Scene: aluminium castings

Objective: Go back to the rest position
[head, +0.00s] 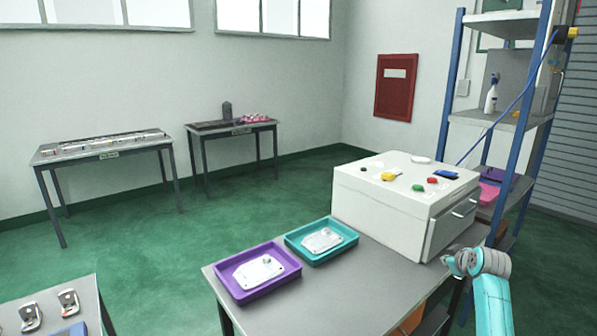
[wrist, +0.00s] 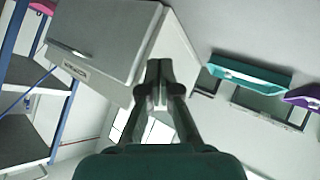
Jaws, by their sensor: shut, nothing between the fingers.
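My gripper (wrist: 159,88) shows in the wrist view with its two dark fingers together and nothing between them. It points toward the white box-shaped machine (wrist: 182,55), which appears tilted behind the fingertips. In the head view my turquoise arm is at the lower right, beside the right end of the front table. The fingers are not clear there. The white machine (head: 385,205) stands on that table, just left of my arm's end.
A purple tray (head: 243,293) and a teal tray (head: 294,248) each hold a pale metal casting on the grey table (head: 345,290). Blue-posted shelving (head: 447,92) stands behind my arm at right. Two tables stand along the back wall. Green floor between is clear.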

